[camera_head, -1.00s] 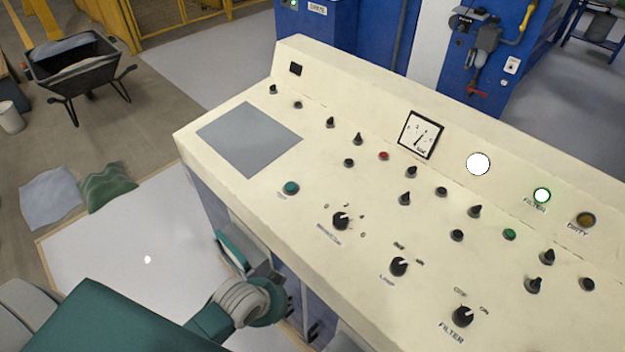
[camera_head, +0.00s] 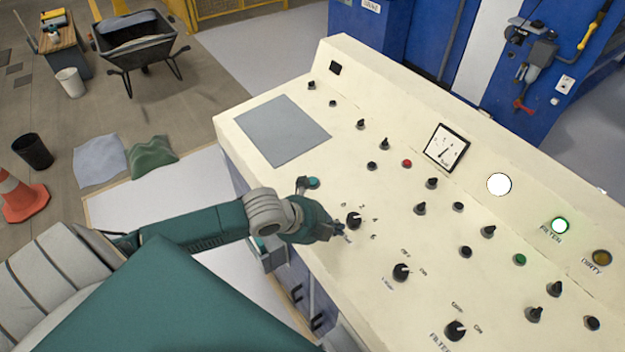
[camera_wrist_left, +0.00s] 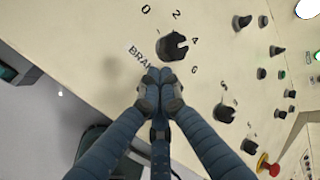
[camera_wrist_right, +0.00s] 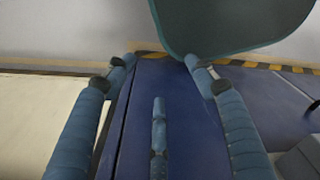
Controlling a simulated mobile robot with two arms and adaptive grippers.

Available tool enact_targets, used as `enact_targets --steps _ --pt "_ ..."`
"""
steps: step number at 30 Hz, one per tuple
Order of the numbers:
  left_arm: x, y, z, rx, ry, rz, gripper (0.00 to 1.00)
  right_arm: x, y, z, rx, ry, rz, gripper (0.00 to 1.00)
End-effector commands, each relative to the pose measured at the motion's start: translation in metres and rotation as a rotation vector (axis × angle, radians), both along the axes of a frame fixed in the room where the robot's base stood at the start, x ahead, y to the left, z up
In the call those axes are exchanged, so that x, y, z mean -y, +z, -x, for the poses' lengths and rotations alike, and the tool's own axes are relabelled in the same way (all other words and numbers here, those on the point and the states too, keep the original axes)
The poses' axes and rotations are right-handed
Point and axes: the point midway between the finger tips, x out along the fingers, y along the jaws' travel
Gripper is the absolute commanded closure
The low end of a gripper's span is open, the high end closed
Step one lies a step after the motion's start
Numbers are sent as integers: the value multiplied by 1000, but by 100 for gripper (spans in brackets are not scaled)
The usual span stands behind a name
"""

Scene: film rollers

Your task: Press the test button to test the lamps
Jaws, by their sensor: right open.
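My left gripper (camera_head: 341,233) is over the panel near the numbered rotary knob (camera_head: 354,220), to the right of and nearer than the teal button. In the left wrist view its fingertips (camera_wrist_left: 160,76) are together with nothing between them, just below the same knob (camera_wrist_left: 172,46). My right gripper (camera_wrist_right: 157,68) shows only in its wrist view, open and empty in front of a blue surface.
The panel carries several black knobs, a red button (camera_head: 407,163), a green button (camera_head: 519,259) and a gauge (camera_head: 447,149). A round white lamp (camera_head: 499,184) and the green FILTER lamp (camera_head: 560,225) look lit; the amber DIRTY lamp (camera_head: 601,257) looks dark. A red emergency knob shows (camera_wrist_left: 268,165).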

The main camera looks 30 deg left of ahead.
Motion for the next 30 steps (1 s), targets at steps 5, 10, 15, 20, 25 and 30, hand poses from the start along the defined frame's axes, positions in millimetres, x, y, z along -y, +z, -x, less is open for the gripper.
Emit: enact_targets --steps 5,10,15,20,25,30 --pt "-63 31 -51 175 -267 -264 100 6 1 0 0 2 6 45" --pt "-115 64 -83 298 -423 -465 100 14 1 0 0 4 16 45" --pt "-146 87 -100 364 -495 -585 100 15 1 0 1 3 18 45" --pt "-157 96 -105 385 -517 -626 100 15 1 0 1 3 18 45" --pt "-157 96 -105 387 -519 -629 100 15 2 0 1 2 18 45" --pt "-157 96 -105 386 -519 -628 100 15 1 -1 0 2 17 45"
